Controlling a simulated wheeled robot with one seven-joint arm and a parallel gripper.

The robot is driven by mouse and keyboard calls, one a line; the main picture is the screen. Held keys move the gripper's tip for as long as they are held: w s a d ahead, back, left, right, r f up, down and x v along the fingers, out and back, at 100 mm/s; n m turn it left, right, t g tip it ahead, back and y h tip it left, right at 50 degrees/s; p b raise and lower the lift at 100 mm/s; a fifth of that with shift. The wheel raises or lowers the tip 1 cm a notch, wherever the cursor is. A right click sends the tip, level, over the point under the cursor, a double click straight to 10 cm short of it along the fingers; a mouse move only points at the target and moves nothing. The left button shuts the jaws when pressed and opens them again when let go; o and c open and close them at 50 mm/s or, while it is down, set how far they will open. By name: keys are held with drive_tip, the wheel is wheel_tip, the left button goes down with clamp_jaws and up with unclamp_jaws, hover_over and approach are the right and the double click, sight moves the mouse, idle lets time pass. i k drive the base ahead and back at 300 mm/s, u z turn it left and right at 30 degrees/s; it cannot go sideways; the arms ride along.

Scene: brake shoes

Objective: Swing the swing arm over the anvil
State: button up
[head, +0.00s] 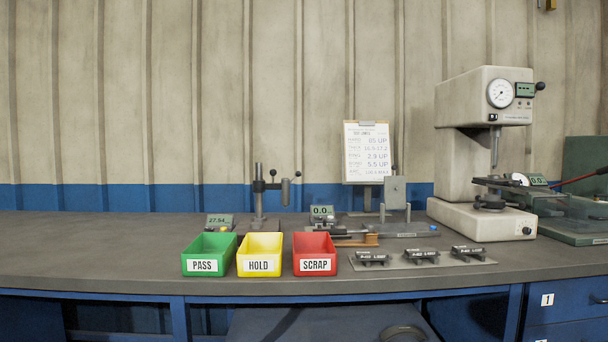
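My gripper is not in view. A small gauge stand (259,190) with a dark upright post stands behind the yellow bin. A short arm (272,186) reaches right from its post, with a grey cylinder (285,192) hanging at its outer end and a small knob above. This looks like the swing arm, but I cannot be sure. No anvil shows clearly under the cylinder; the yellow and red bins hide part of the bench there. A display (219,221) reading 27.54 sits left of the stand.
Green (202,268), yellow (259,268) and red (315,268) bins line the bench front. Right of them, dark parts lie on a grey mat (437,264). A fixture (395,192), a clipboard (367,152) and a large dial tester (464,100) stand behind. The bench's left (90,245) is clear.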

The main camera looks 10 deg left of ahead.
sight(277, 187)
drive_tip(key=z, duration=0.15)
drive_tip(key=k, duration=0.3)
drive_tip(key=u, duration=1.1)
drive_tip(key=i, duration=1.1)
drive_tip(key=z, duration=0.4)
